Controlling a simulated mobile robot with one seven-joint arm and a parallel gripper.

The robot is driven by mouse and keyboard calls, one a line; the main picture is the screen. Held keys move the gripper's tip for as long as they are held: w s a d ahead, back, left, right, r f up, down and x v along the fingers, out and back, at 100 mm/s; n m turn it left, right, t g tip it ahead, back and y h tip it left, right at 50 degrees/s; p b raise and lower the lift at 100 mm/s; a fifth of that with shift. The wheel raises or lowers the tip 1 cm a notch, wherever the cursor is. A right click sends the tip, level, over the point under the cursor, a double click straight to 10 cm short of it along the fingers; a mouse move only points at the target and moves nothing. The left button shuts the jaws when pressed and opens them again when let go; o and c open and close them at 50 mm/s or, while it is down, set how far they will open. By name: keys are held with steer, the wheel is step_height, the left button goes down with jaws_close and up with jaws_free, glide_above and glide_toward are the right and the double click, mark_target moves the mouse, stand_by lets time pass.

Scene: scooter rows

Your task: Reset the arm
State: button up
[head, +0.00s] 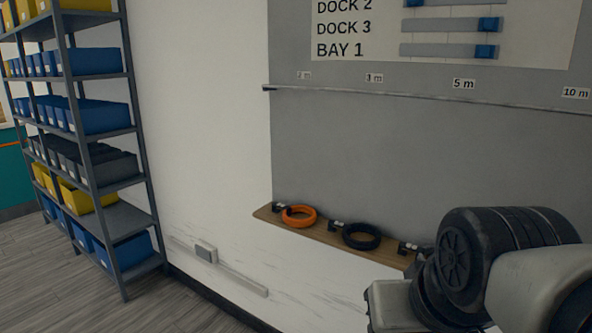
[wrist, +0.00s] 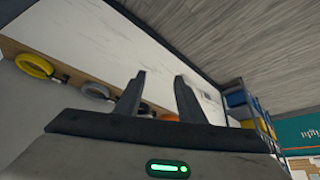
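My gripper (wrist: 160,78) shows in the wrist view with its two dark fingers apart and nothing between them. A green-lit indicator shows on its body below the fingers. In the head view, my arm fills the lower right, its links folded close to the camera; I cannot make out the fingers there. The wrist view is turned over, with the floor towards the top and the wall ledge at the left.
A wooden wall ledge (head: 325,237) holds an orange ring (head: 299,216) and a black ring (head: 361,236). The wrist view also shows a yellow ring (wrist: 34,66). A shelf rack (head: 148,180) with bins stands left. A grey board (head: 400,150) hangs above the ledge. Floor before the rack is clear.

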step_height(320, 180, up, 22)
steer(key=s+p, duration=0.1)
steer(key=p, duration=2.1)
steer(key=shift+s+g+p, duration=0.15)
steer(key=shift+g+p, duration=0.15)
steer(key=shift+p, duration=0.1)
stand_by(0.3)
